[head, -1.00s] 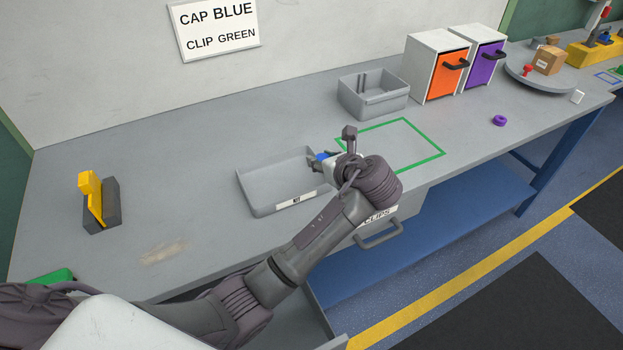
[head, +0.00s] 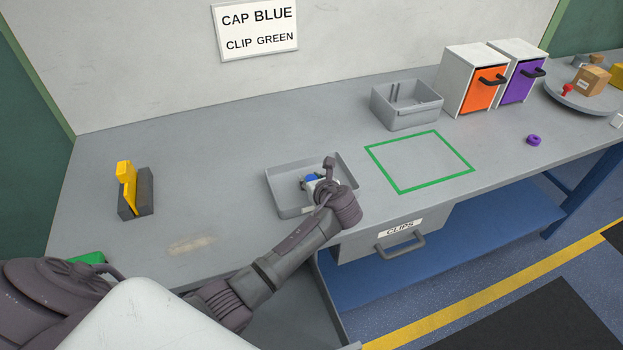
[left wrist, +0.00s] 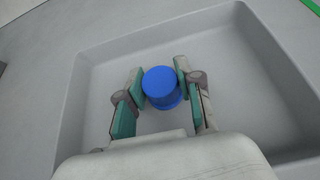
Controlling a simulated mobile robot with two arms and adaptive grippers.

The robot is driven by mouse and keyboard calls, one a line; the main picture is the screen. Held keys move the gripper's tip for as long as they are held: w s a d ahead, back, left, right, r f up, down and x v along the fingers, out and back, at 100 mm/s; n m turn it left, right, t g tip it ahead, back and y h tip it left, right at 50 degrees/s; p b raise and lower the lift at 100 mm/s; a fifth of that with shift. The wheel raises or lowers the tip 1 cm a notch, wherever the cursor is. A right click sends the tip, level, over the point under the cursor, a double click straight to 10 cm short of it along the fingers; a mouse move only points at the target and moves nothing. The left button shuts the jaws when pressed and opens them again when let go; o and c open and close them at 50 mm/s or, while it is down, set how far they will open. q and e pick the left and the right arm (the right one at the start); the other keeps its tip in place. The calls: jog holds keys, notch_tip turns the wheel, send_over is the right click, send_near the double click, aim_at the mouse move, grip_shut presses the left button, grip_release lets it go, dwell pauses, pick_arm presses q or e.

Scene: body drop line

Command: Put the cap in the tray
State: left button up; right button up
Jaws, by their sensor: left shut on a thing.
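The blue cap (left wrist: 161,87) is between the fingers of my left gripper (left wrist: 160,88) in the left wrist view. The fingers are shut on it from both sides. In the head view the cap (head: 311,178) shows as a small blue patch beside my left gripper (head: 317,182). The shallow grey tray (head: 285,205) lies on the bench, and the cap and gripper are over its inside. The tray (left wrist: 75,130) fills most of the left wrist view behind the cap. I cannot tell whether the cap touches the tray floor. My right gripper is not in view.
A deeper grey bin (head: 410,118) stands behind an empty green outlined square (head: 420,160). Orange (head: 479,92) and purple (head: 522,82) door cabinets stand at the back right. A yellow and black fixture (head: 135,192) is at left. A drawer marked CLIPS (head: 390,240) is below the bench edge.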

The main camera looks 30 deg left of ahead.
pick_arm(q)
jog(key=shift+f, duration=0.15)
jog(key=o, duration=0.7)
jog(key=shift+o, duration=0.2)
jog(key=shift+s+d+r, duration=0.2)
jog(key=shift+r, duration=0.1)
jog(key=v, duration=1.1)
jog(key=shift+s+d+r, duration=0.1)
jog(key=shift+d, duration=0.1)
